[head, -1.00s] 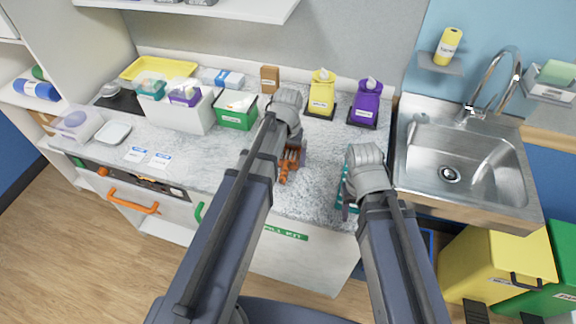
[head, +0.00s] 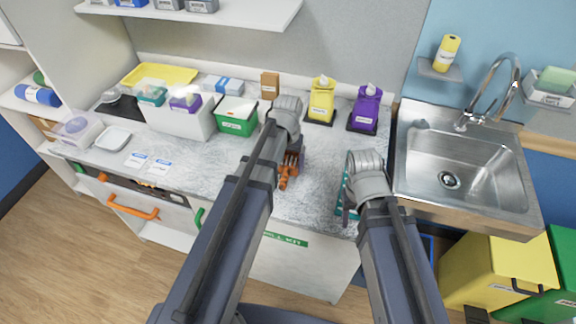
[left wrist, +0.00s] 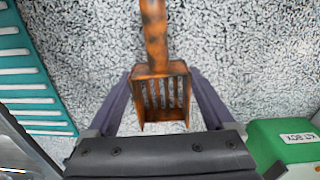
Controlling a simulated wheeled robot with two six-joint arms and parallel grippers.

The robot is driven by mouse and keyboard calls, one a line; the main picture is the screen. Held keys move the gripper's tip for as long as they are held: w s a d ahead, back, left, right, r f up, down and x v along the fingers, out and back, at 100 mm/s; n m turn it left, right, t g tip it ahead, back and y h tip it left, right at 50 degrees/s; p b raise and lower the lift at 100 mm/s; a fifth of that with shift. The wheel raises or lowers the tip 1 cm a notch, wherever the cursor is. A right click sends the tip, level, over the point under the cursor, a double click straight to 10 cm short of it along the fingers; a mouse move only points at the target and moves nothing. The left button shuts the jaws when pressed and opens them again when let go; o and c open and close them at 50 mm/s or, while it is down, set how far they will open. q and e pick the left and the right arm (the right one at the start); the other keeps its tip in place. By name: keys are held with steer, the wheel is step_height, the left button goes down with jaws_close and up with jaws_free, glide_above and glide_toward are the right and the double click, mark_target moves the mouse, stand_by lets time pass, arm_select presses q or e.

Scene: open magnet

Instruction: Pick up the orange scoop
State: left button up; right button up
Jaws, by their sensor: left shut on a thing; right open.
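The orange scoop (head: 284,181) is on or just above the speckled counter, with its handle toward the counter's front edge. In the left wrist view the scoop (left wrist: 154,35) shows a slotted head between my two fingers and a handle running away toward the top. My left gripper (left wrist: 163,103) is shut on the scoop's head, with one finger along each side. In the head view the left gripper (head: 294,152) is partly hidden by its own wrist. My right gripper (head: 347,205) is open near the counter's front right, mostly hidden by its wrist.
A teal ribbed object (left wrist: 30,80) lies beside the scoop, close to my right gripper. A green box (head: 236,116), a yellow dispenser (head: 321,100) and a purple dispenser (head: 366,107) stand behind. The sink (head: 465,165) is at right.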

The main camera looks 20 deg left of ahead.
arm_select(q)
steer(key=shift+r, duration=0.15)
arm_select(e)
steer(key=shift+r, duration=0.1)
arm_select(q)
step_height(320, 180, up, 10)
steer(key=p, duration=1)
arm_select(e)
step_height(320, 180, up, 10)
arm_select(q)
step_height(320, 180, down, 5)
steer(key=b, duration=0.5)
arm_select(e)
step_height(320, 180, down, 5)
steer(key=shift+f, duration=0.1)
steer(key=shift+r, duration=0.2)
